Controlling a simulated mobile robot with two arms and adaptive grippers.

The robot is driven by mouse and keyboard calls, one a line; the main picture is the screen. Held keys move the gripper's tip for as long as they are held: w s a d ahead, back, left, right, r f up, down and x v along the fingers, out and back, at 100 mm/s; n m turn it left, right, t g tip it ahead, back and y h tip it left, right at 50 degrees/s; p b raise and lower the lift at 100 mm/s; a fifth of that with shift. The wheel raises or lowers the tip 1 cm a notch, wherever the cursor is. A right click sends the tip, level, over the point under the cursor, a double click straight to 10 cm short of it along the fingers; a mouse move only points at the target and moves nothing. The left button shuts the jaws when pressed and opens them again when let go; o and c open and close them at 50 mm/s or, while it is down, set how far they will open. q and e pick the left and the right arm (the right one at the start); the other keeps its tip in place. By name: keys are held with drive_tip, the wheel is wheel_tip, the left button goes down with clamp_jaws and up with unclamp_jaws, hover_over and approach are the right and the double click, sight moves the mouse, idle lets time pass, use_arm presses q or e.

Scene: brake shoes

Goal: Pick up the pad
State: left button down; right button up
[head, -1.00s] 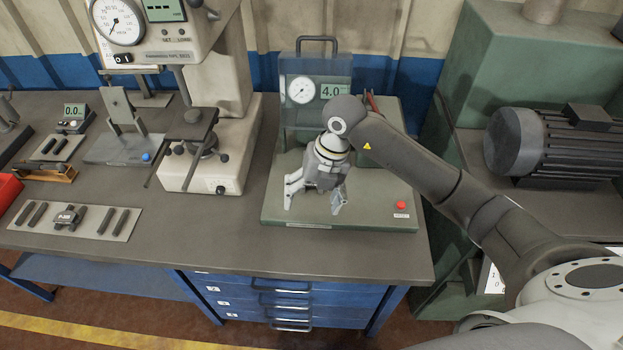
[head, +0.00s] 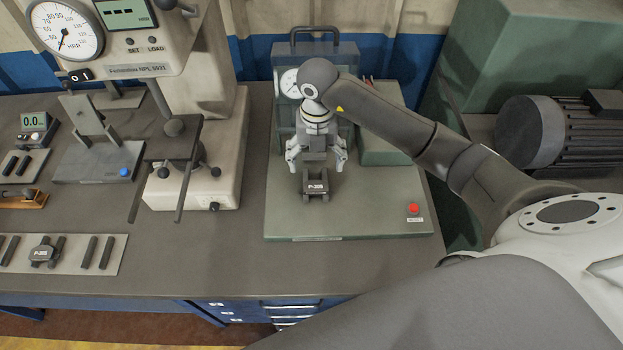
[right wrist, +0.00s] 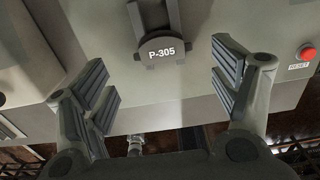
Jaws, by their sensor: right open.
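A dark pad marked P-305 (right wrist: 160,50) sits on the flat green base of a tester (head: 385,215). It also shows in the head view (head: 315,184), just in front of my right gripper (head: 316,163). The right gripper is open and empty, its fingers spread wider than the pad. In the right wrist view the pad lies at the top centre, between the lines of the two fingers (right wrist: 162,80) and apart from both. My left gripper is not in view.
A red reset button (head: 413,208) is on the base to the right. A hardness tester (head: 215,165) stands to the left. A light mat (head: 75,262) at the lower left holds dark bars and a similar dark piece (head: 42,252). The front of the base is clear.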

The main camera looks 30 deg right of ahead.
sight(316, 186)
drive_tip(key=shift+s+f, duration=0.3)
drive_tip(key=shift+f, duration=0.3)
drive_tip(key=shift+s+f, duration=0.25)
drive_tip(key=shift+f, duration=0.35)
drive_tip(key=shift+w+f+p, duration=0.1)
drive_tip(key=shift+f+p, duration=0.2)
drive_tip(key=shift+p, duration=0.15)
drive_tip(key=f, duration=0.1)
drive_tip(key=f+p, duration=0.1)
drive_tip(key=f, duration=0.2)
drive_tip(key=shift+s+a+f+p, duration=0.15)
drive_tip(key=shift+s+a+p, duration=0.1)
drive_tip(key=shift+p, duration=0.15)
drive_tip(key=shift+f, duration=0.2)
drive_tip(key=shift+w+f, duration=0.15)
drive_tip(key=c, duration=0.8)
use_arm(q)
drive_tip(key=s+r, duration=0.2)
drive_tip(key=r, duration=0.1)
use_arm(e)
drive_tip(key=c, duration=0.5)
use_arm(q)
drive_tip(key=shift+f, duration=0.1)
